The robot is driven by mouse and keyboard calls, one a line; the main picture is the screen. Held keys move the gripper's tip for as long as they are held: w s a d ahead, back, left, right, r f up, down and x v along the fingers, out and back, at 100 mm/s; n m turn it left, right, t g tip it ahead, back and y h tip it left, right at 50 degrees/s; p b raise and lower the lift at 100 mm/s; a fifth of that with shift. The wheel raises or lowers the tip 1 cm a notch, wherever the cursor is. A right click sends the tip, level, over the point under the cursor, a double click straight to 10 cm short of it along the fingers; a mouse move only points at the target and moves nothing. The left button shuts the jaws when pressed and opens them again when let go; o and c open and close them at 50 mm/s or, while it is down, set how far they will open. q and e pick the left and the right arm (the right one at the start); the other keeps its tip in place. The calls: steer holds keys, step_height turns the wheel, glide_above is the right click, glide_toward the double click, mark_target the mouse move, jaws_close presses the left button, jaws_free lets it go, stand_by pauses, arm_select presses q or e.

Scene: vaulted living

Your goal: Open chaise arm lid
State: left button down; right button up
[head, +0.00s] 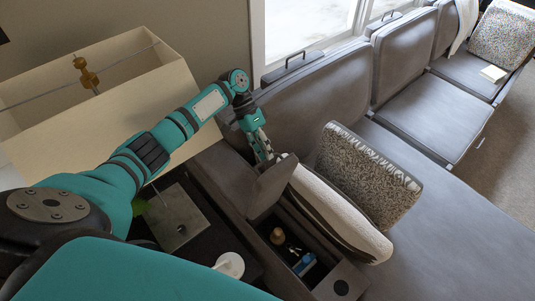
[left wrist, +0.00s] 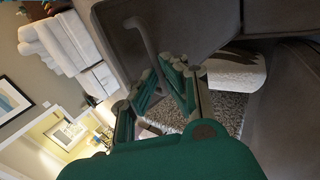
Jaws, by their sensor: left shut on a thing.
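The grey chaise arm lid (head: 268,190) stands raised and tilted above the open arm compartment (head: 272,262) in the head view. My left gripper (head: 268,157) is at the lid's upper end. In the left wrist view, the left gripper's fingers (left wrist: 166,92) close around the lower end of a grey loop handle (left wrist: 148,42) on the grey lid panel (left wrist: 190,25). Inside the compartment are a small tan object (head: 277,236) and a blue object (head: 303,264). My fingers partly hide the grip. My right gripper is not in view.
A white throw (head: 335,205) and a patterned pillow (head: 370,175) lie right beside the lid. A large cream lampshade (head: 100,110) stands at left behind my arm. A white round item (head: 230,265) is on the dark side table.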

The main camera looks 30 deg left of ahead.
arm_select(q)
steer(key=shift+s+a+f, duration=0.2)
steer(key=shift+a+f, duration=0.3)
steer(key=shift+f, duration=0.2)
steer(key=c, duration=1.8)
jaws_free()
steer(key=o, duration=0.4)
steer(key=shift+w+a+f, duration=0.1)
steer(key=shift+w+f, duration=0.1)
steer(key=shift+w, duration=0.05)
steer(key=shift+r, duration=0.1)
step_height(320, 180, up, 10)
steer(key=shift+w+r, duration=0.15)
steer(key=shift+r, duration=0.1)
